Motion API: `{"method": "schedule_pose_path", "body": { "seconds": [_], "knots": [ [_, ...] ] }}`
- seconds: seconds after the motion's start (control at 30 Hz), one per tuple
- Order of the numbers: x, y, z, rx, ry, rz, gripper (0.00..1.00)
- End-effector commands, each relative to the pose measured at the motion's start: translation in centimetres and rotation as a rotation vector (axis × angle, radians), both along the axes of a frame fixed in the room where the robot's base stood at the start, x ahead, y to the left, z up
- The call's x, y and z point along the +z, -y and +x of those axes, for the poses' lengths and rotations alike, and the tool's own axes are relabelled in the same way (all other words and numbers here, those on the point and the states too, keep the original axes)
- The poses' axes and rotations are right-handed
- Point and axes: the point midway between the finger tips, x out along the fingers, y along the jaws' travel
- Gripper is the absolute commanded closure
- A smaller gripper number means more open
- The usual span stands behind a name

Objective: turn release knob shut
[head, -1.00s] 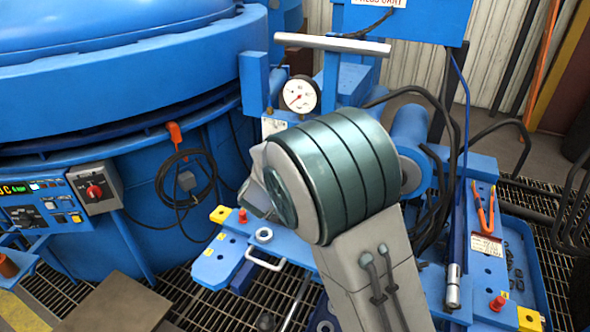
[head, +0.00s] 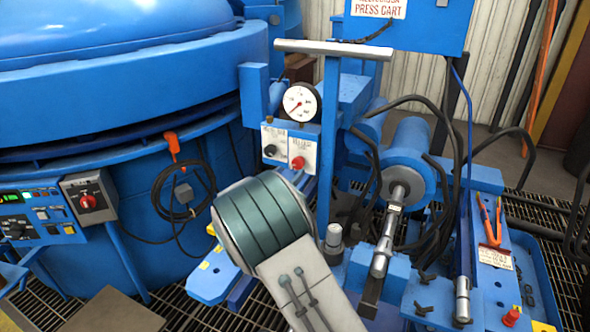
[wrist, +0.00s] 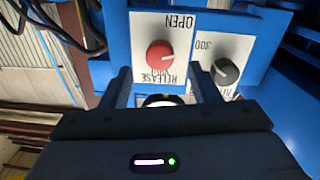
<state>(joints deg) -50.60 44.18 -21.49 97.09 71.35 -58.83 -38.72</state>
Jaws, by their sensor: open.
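The red release knob (head: 298,162) sits on a white plate on the blue press cart, below the gauge. In the wrist view the red knob (wrist: 160,54) shows upside down, with a pale pointer mark toward the picture's right. Its plate carries "OPEN" and "RELEASE" lettering, also upside down. My gripper (wrist: 161,70) is open, with one finger on each side of the plate's lower part in the picture. The knob lies just beyond the fingertips, roughly between them; I see no contact. In the head view my arm hides the gripper.
A black knob (head: 270,150) stands close beside the red one; it also shows in the wrist view (wrist: 226,70), near the right finger. A pressure gauge (head: 299,102) is above. A T-handle bar (head: 332,48) and a blue cylinder (head: 411,155) stand nearby.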

Motion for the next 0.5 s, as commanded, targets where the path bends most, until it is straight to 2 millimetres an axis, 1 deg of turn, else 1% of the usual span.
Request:
{"method": "schedule_pose_path", "body": {
  "seconds": [0.03,0.2,0.33,0.5],
  "knots": [
    [-0.2,0.5,1.0,-0.003,0.001,0.001,0.44],
    [-0.1,1.4,3.3,-0.001,0.000,0.000,0.44],
    [-0.1,1.7,4.2,0.000,0.000,-0.001,0.44],
    [0.0,1.8,4.5,0.002,-0.001,0.000,0.44]
  ]
}}
